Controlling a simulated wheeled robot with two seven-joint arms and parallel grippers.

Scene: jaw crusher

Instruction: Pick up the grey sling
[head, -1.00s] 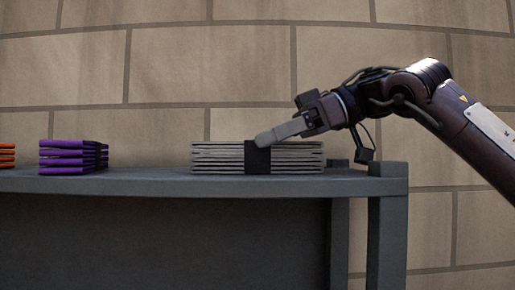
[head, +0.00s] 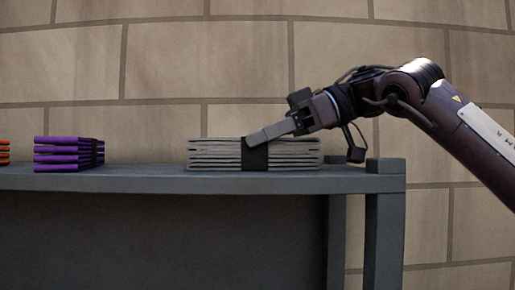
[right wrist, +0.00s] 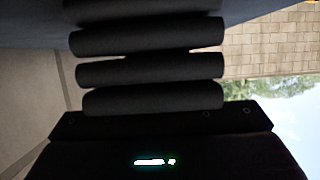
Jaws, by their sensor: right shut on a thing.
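The grey sling (head: 215,153) is a flat folded stack with a black band (head: 255,157) around its middle. It lies on the dark grey bench (head: 120,179) near its right end in the head view. My right gripper (head: 262,134) reaches in from the right, its fingers tilted down to the left at the top of the band. It is shut on the sling; the exact contact is hard to see. The right wrist view shows several dark rounded bars close up, which I cannot identify for certain. My left gripper is out of view.
A purple folded stack (head: 62,154) lies on the bench to the left. An orange one (head: 4,152) is cut off at the left edge. The bench top between purple and grey is clear. A block wall (head: 200,60) stands behind.

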